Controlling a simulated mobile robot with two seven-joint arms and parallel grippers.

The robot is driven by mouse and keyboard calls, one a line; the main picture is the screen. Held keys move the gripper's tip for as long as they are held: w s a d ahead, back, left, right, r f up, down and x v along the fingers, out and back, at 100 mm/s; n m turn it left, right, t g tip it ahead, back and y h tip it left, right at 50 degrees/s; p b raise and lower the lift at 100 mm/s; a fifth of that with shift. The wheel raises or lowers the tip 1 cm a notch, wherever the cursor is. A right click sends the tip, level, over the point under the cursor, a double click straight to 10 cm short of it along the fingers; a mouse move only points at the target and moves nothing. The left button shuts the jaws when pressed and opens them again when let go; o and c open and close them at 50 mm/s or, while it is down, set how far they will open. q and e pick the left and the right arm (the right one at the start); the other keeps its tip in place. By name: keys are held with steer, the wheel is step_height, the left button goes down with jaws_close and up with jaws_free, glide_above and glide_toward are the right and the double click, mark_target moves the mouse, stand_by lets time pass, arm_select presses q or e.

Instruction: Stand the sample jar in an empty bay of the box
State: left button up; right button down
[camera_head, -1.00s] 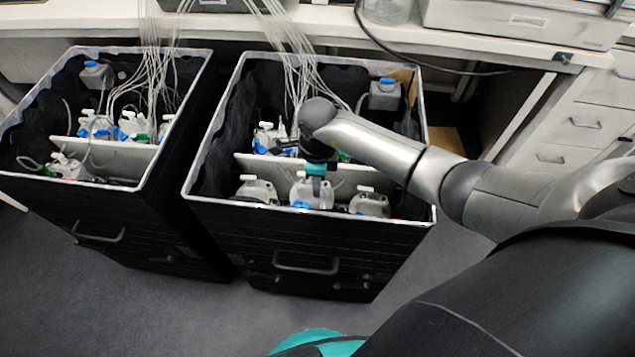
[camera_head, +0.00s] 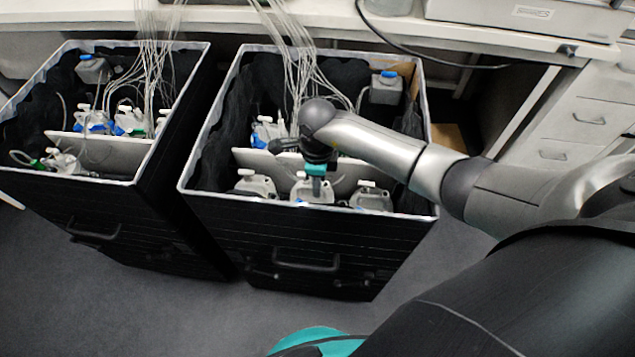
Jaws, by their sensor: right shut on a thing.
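The right-hand black box (camera_head: 308,240) has an open top and a pale divider (camera_head: 345,168) across its inside. My right gripper (camera_head: 317,181) reaches down into its front part and is shut on the sample jar (camera_head: 313,192), a whitish jar that looks upright. The jar sits between two similar jars, one to its left (camera_head: 255,185) and one to its right (camera_head: 371,198). The front wall hides its bottom, so I cannot tell whether it rests on the floor of its bay. My left gripper is not in view.
A second black box (camera_head: 85,205) with several jars stands to the left. Thin tubes (camera_head: 290,50) hang into both boxes from the bench (camera_head: 230,22). A blue-capped bottle (camera_head: 386,88) sits in the right box's back corner. Drawers (camera_head: 580,118) stand at right.

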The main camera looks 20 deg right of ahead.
steer(key=shift+f+b, duration=0.45)
steer(key=shift+f, duration=0.1)
steer(key=shift+f+b, duration=0.3)
steer(key=shift+f, duration=0.05)
steer(key=shift+s+d+f, duration=0.1)
steer(key=shift+s+f, duration=0.05)
steer(key=shift+f, duration=0.1)
steer(key=c, duration=0.8)
jaws_free()
